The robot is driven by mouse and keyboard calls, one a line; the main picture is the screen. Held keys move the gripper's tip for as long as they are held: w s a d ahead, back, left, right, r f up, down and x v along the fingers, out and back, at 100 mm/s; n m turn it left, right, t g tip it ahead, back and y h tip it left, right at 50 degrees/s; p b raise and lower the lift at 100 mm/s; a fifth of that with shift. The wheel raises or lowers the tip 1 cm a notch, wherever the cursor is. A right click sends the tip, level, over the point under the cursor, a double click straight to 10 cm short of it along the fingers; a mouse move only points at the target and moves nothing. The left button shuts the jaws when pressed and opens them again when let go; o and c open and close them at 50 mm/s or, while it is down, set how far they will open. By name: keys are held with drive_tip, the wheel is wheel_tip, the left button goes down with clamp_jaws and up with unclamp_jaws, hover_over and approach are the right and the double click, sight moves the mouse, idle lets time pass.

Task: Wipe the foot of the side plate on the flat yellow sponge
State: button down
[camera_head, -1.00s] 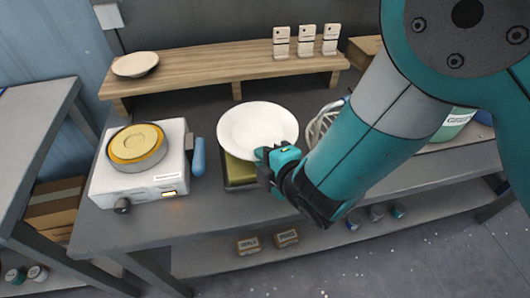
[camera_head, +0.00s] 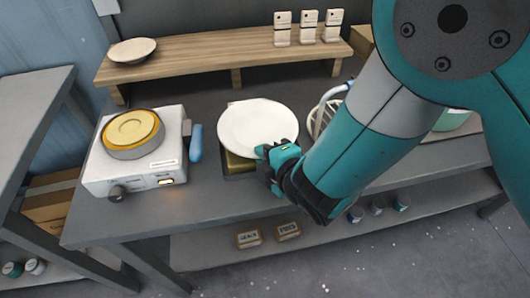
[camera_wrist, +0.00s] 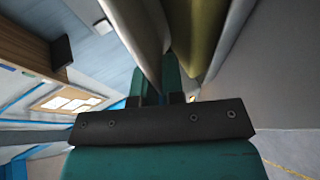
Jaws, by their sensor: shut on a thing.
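A white side plate (camera_head: 258,126) is held by its near rim in my gripper (camera_head: 277,155), which is shut on it.
A white appliance with a round yellow top (camera_head: 133,130) and blue handle stands left. A wooden shelf (camera_head: 200,62) behind carries a shallow bowl (camera_head: 132,51) and several pale upright blocks.

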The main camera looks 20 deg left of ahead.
drive_tip(key=shift+f+b, duration=0.5)
drive_tip(key=shift+f, duration=0.05)
idle(1.1)
drive_tip(key=shift+s+f, duration=0.1)
drive_tip(key=shift+f, duration=0.05)
drive_tip(key=shift+s+a+f+b, duration=0.15)
drive_tip(key=shift+s+a+b, duration=0.3)
drive_tip(key=shift+a+b, duration=0.5)
drive_tip(key=shift+s+a+b, duration=0.3)
drive_tip(key=shift+s+b, duration=0.1)
drive_tip(key=shift+b, duration=0.35)
